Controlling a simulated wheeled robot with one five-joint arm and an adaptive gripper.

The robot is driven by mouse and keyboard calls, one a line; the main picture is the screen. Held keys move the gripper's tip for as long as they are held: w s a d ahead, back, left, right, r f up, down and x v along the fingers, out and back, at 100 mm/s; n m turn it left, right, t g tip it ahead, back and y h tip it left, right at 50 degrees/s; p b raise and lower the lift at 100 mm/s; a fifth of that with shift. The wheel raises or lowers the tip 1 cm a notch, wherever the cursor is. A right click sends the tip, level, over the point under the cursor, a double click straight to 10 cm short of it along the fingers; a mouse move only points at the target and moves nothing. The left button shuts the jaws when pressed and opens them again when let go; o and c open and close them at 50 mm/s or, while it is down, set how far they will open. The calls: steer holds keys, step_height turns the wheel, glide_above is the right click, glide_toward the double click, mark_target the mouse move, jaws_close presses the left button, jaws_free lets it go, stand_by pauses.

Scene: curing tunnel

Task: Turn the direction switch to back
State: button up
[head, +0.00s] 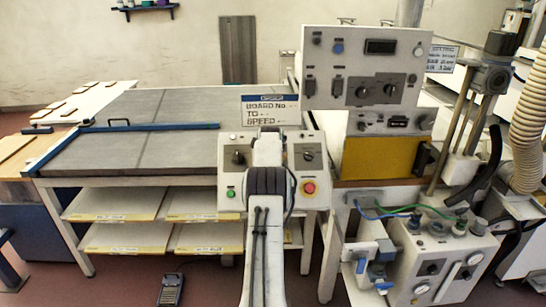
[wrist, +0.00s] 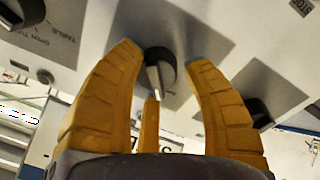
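In the wrist view, a round dark knob (wrist: 160,72) with a pale bar handle sits on a light panel. My gripper (wrist: 163,58) has yellow fingers spread wide, one on each side of this knob, with gaps between; a middle finger shows below it. I cannot tell from the lettering whether this knob is the direction switch. In the head view, the front control box has a left rotary switch (head: 237,156) and a right rotary switch (head: 308,155). My arm stands before the box and hides its middle and my gripper.
The box also carries a green button (head: 231,193) and a red stop button (head: 310,187). A second dark knob (wrist: 259,111) is near my right finger. A taller panel (head: 362,70) and a yellow guard (head: 378,157) stand to the right.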

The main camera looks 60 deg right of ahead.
steer(key=o, duration=0.3)
steer(key=shift+s+f, duration=0.1)
steer(key=shift+f, duration=0.05)
steer(key=v, duration=1.2)
stand_by(0.9)
